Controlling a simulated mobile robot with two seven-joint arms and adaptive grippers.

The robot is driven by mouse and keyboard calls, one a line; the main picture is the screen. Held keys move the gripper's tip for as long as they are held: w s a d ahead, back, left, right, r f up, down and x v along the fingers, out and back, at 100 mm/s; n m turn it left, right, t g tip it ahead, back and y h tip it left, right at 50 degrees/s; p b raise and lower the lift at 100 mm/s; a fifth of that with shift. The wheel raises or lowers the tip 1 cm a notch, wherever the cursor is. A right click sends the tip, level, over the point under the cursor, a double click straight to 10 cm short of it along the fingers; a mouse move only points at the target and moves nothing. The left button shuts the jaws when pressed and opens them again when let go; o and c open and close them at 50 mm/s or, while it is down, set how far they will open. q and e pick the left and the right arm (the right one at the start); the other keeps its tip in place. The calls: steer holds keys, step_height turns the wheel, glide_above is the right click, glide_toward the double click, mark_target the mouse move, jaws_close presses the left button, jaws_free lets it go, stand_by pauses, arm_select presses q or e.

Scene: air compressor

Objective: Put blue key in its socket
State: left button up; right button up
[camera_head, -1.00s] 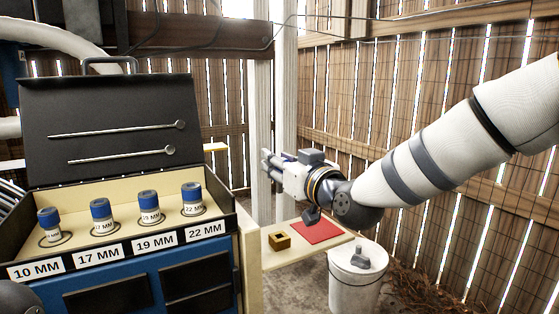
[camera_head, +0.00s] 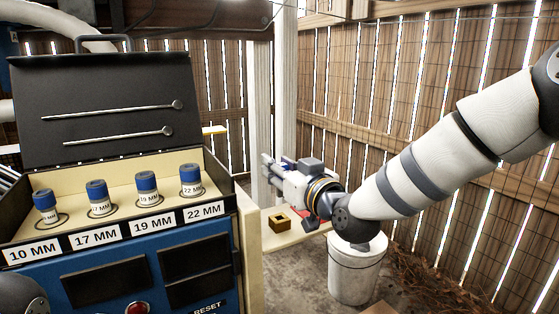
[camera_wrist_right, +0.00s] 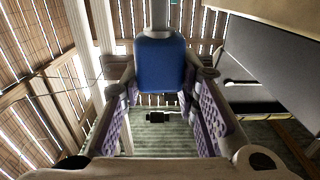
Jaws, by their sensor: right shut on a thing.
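My right gripper (camera_head: 268,170) is in the middle of the head view, pointing left, above the light wooden ledge. It is shut on the blue key (camera_wrist_right: 160,62). In the right wrist view the key's blue body and grey shaft show at the far end of the fingers; in the head view only a little blue shows by the gripper. A brass-coloured block (camera_head: 279,222) with a dark hole sits on the ledge below the gripper. I cannot tell which opening is the key's socket. My left gripper is not in view.
A black toolbox (camera_head: 100,85) stands open at left, with several blue-capped pieces (camera_head: 147,190) in round holes above size labels. Its blue front (camera_head: 60,275) has a red button (camera_head: 137,308).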

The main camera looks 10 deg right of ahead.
mark_target(279, 197)
steer(key=shift+f+b, duration=0.35)
steer(key=shift+f, duration=1.85)
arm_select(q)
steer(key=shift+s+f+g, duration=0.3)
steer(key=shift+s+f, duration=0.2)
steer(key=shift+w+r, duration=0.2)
arm_select(e)
steer(key=shift+r, duration=0.1)
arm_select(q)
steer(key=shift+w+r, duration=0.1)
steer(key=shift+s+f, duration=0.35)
arm_select(e)
steer(key=shift+f, duration=1.65)
steer(key=o, duration=1.2)
